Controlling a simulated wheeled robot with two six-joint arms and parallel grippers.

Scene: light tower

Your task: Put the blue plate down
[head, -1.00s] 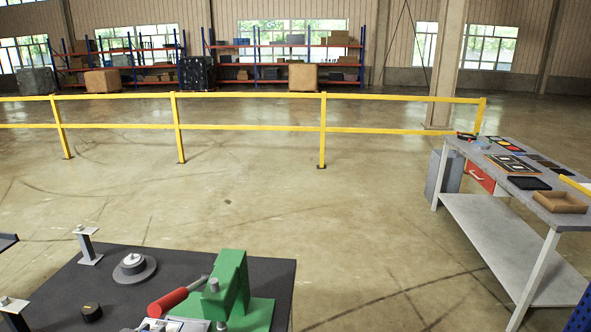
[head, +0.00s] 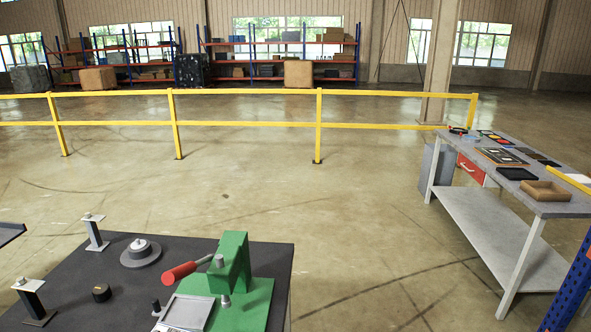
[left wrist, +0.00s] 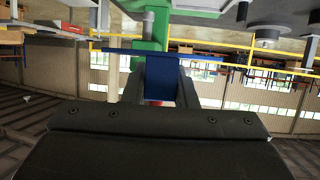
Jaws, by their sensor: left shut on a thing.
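In the left wrist view, which is upside down, my left gripper (left wrist: 161,90) is shut on the blue plate (left wrist: 166,76). The plate shows as a blue face between the fingers with a thin, wider edge beyond them. The green fixture (left wrist: 150,50) shows behind it; I cannot tell whether they touch. In the head view the green fixture (head: 236,262) stands on the dark table (head: 268,252), with a red-handled lever (head: 180,272) and a square grey tray-like part (head: 187,312). Neither gripper nor the plate shows in the head view.
A yellow railing (head: 318,125) crosses behind open floor.

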